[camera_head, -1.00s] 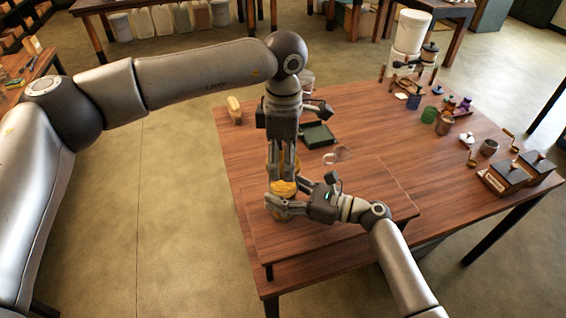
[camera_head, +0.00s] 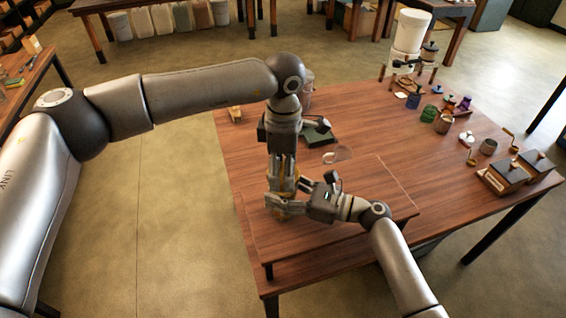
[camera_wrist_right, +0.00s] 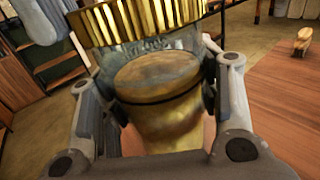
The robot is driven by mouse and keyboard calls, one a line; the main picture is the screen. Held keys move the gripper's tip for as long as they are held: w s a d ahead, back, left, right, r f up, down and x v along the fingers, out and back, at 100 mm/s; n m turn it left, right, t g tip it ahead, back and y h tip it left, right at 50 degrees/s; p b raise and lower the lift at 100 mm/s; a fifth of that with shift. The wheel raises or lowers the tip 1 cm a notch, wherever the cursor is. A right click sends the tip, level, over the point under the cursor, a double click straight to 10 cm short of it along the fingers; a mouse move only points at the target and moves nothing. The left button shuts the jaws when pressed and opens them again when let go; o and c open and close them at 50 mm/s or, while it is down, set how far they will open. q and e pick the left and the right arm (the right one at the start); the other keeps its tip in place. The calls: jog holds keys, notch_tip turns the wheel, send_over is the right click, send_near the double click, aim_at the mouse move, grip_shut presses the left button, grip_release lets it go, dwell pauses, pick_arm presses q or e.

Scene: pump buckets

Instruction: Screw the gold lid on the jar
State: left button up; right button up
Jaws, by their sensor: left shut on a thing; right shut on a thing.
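The glass jar (camera_wrist_right: 160,95) stands between my right gripper's fingers in the right wrist view. It has embossed lettering and amber-gold contents with a brownish top. The ridged gold lid (camera_wrist_right: 150,20) is at the jar's mouth, at the top of that view. How well it is seated cannot be told. My right gripper (camera_head: 280,206) is shut on the jar from the right, low over the table. My left gripper (camera_head: 283,187) points down from above and is shut on the lid. In the head view the grippers hide most of the jar and lid.
The jar is over a raised wooden board (camera_head: 345,215) on the wooden table (camera_head: 370,115). Small containers and wooden boxes (camera_head: 505,178) stand at the right.

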pick_arm(q)
jog(key=shift+f, duration=0.55)
dwell(0.5)
jog(key=m, duration=1.2)
jog(key=shift+m, duration=0.3)
jog(key=m, duration=0.6)
jog(key=shift+m, duration=0.3)
jog(key=m, duration=0.7)
jog(key=shift+w, duration=0.1)
jog(key=o, duration=0.7)
jog(key=shift+o, duration=0.2)
jog(key=shift+f, duration=0.1)
